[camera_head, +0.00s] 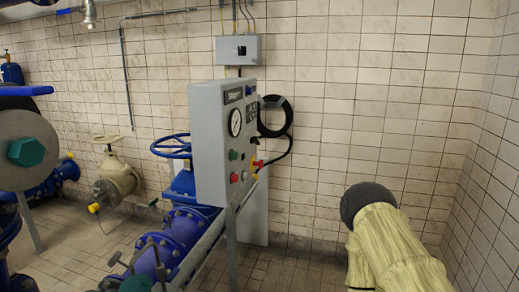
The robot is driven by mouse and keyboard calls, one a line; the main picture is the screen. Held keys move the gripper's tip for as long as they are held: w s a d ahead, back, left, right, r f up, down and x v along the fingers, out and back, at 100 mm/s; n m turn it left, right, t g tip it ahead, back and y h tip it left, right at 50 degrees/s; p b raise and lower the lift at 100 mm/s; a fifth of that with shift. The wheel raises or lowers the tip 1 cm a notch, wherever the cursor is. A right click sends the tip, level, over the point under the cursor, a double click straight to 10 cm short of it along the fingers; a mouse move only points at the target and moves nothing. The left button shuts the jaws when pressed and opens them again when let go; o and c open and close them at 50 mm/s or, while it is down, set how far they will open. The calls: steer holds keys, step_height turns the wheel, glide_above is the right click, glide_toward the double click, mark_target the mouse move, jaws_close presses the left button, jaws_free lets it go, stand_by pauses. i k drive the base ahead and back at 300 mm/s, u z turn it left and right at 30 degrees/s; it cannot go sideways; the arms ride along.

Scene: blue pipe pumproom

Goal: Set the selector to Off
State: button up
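A grey control panel (210,145) stands on a metal frame near the middle of the view, its narrow front face turned to the right. The face carries a round white gauge (235,123), a green button (233,155), a red button (234,177) and a small red and yellow part (258,164) at its right edge. A smaller grey box (225,50) on the wall above has a dark square part (242,50). I cannot tell which part is the selector or where it points. My gripper is not in view.
Blue pipework (180,228) with a blue handwheel (170,146) runs left of the panel. A beige valve (112,182) stands at the left wall. A black hose coil (273,116) hangs behind the panel. Tiled floor (290,268) is clear right of the frame.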

mark_target(255, 139)
steer(key=z, duration=0.35)
steer(key=i, duration=0.85)
steer(key=u, duration=0.45)
